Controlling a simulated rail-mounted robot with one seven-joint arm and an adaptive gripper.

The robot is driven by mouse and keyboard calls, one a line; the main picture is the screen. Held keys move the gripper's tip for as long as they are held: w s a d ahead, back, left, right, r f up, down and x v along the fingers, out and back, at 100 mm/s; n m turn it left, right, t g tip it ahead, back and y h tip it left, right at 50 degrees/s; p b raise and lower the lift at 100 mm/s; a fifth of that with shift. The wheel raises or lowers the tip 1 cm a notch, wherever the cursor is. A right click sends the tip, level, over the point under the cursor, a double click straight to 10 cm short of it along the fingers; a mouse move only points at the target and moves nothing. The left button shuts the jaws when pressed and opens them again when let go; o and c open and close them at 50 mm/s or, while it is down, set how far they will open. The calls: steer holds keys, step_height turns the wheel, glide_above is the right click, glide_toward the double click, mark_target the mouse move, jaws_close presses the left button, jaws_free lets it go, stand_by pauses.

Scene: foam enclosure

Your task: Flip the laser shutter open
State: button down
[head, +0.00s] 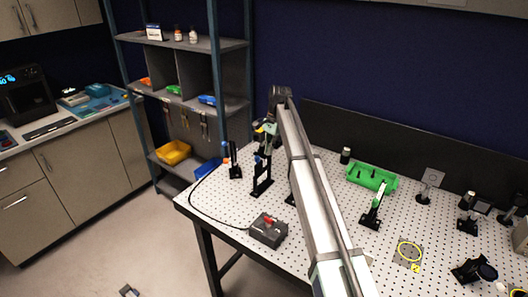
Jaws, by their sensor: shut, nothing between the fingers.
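My arm reaches over the perforated table, and my gripper (262,138) hangs from its far end, small and partly hidden by the wrist. Its fingers are shut and empty. Just below it stands a black upright mount (262,178) with a blue part at its top. It may be the laser shutter, but I cannot tell whether its flap is open or closed. The gripper is close above this mount; I cannot tell if they touch. A dark box (267,231) with a red part on top sits near the table's front left, with a black cable running from it.
Another post mount (234,163) stands close left of the gripper. A green tray (371,178), a black mount with a green part (373,212) and several optics lie right of my arm. A dark panel (400,146) borders the table's back. Shelves (185,95) stand behind left.

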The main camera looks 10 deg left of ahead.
steer(key=b+v, duration=0.3)
steer(key=v, duration=0.7)
steer(key=shift+w+d, duration=0.2)
